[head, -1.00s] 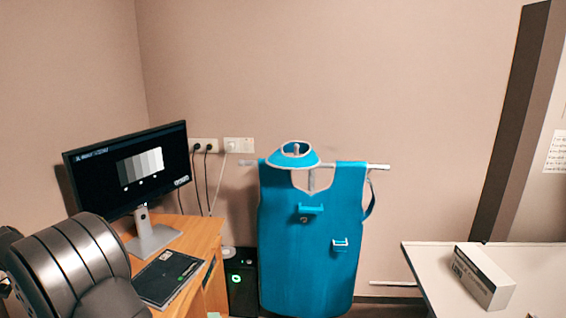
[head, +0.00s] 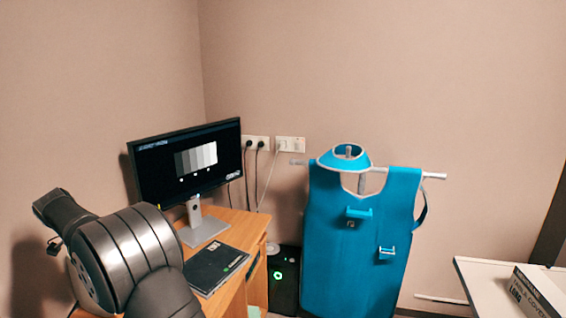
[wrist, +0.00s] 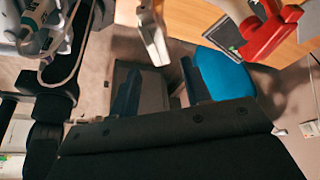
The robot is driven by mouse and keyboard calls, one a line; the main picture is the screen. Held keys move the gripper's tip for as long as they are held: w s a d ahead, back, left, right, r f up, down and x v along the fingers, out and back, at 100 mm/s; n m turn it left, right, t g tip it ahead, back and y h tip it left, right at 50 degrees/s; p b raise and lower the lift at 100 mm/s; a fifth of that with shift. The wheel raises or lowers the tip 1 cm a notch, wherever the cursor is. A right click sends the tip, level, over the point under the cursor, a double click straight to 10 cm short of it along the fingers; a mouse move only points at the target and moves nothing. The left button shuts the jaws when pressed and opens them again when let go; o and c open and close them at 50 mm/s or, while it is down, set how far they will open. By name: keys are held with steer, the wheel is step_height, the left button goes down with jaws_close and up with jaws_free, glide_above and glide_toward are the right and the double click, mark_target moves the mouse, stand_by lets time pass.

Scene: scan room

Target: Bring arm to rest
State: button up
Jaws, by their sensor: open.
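My gripper (wrist: 200,58) shows at the top of the wrist view. A pale finger (wrist: 152,38) is on the left and a red finger (wrist: 262,35) on the right, with a wide gap between them. Nothing is held in the gap. My arm (head: 125,255) shows as dark, ribbed, rounded links at the lower left of the head view, in front of the desk. My gripper does not show in the head view.
A wooden desk (head: 252,230) carries a monitor (head: 190,160) and a dark flat case (head: 218,270). A blue apron (head: 345,260) hangs at the wall. A white table (head: 470,268) with a box (head: 540,295) is at right. Black padding (wrist: 170,145) fills the lower wrist view.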

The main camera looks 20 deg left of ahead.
steer(key=x, duration=0.7)
steer(key=shift+d+f, duration=0.1)
step_height(320, 180, up, 4)
steer(key=shift+r, duration=0.15)
steer(key=w+d+r, duration=0.6)
steer(key=d+r, duration=0.1)
steer(key=d, duration=0.3)
steer(key=w+d+r+m, duration=0.1)
steer(key=w+d, duration=0.5)
steer(key=d, duration=0.5)
steer(key=w+d, duration=0.7)
steer(key=d, duration=0.4)
steer(key=w+d+r+m, duration=0.1)
steer(key=w+d, duration=0.5)
steer(key=d, duration=0.5)
steer(key=shift+w+r+m+g+h, duration=0.3)
steer(key=shift+g, duration=0.1)
